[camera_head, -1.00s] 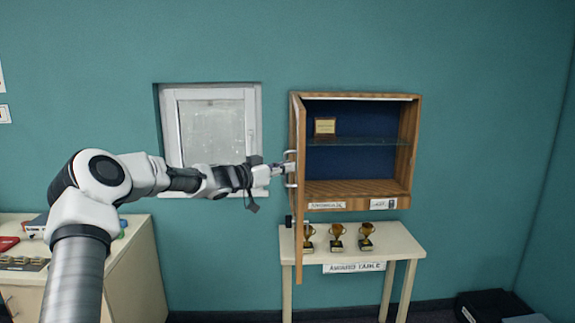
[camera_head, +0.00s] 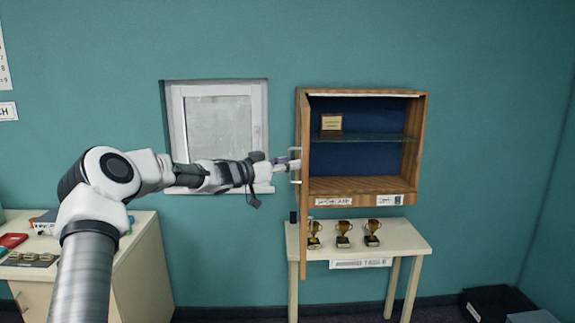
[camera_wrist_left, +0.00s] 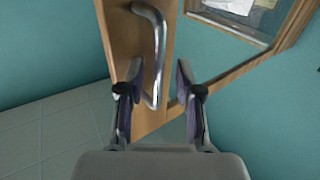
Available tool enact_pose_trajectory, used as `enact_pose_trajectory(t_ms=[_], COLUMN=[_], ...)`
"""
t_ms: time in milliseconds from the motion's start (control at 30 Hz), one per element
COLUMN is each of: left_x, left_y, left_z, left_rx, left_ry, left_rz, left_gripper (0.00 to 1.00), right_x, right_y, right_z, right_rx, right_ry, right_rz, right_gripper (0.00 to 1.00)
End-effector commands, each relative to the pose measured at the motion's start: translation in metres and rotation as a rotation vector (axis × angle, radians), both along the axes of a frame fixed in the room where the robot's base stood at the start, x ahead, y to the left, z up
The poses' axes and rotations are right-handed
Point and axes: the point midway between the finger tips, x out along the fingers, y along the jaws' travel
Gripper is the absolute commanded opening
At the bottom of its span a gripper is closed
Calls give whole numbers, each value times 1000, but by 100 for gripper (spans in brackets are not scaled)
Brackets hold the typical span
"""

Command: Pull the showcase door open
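The showcase (camera_head: 415,140) is a wooden wall cabinet with a dark blue inside and a glass shelf. Its door (camera_head: 304,230) stands swung out from the left side, seen nearly edge-on in the head view. A metal bar handle (camera_head: 293,170) is on the door; the handle (camera_wrist_left: 158,35) also shows in the left wrist view. My left gripper (camera_head: 287,163) is at the handle. In the wrist view its fingers (camera_wrist_left: 160,80) are spread, with the handle's lower part between them, close to the left finger. My right gripper is out of view.
A small plaque (camera_head: 331,123) stands on the glass shelf. Several trophies stand on the award table (camera_head: 410,240) below the showcase. A closed window (camera_head: 216,125) is left of it. A cabinet (camera_head: 140,262) stands at left, and a black box (camera_head: 495,303) lies at lower right.

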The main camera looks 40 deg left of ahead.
Motion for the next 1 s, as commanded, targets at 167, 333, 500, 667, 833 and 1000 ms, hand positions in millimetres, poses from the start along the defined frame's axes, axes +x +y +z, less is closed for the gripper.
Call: enact_pose_trajectory(t_ms=[167, 333, 500, 667, 833, 1000], left_x=[-12, -45, -67, -73, -73, -73], left_y=[5, 13, 19, 20, 20, 20], left_z=[1, 2, 1, 0, -1, 0], left_rx=[-4, -9, -5, 0, 0, 0], left_ry=[-3, -6, -4, -1, 0, 0], left_rz=[1, 1, -1, 0, 0, 0], left_gripper=[35, 35, 35, 35, 35, 35], right_x=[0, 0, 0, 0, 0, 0], right_y=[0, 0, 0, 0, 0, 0], right_z=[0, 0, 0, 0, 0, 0], right_rx=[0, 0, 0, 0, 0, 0], right_ry=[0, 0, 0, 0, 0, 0], right_rz=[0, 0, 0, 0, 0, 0], right_gripper=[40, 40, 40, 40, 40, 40])
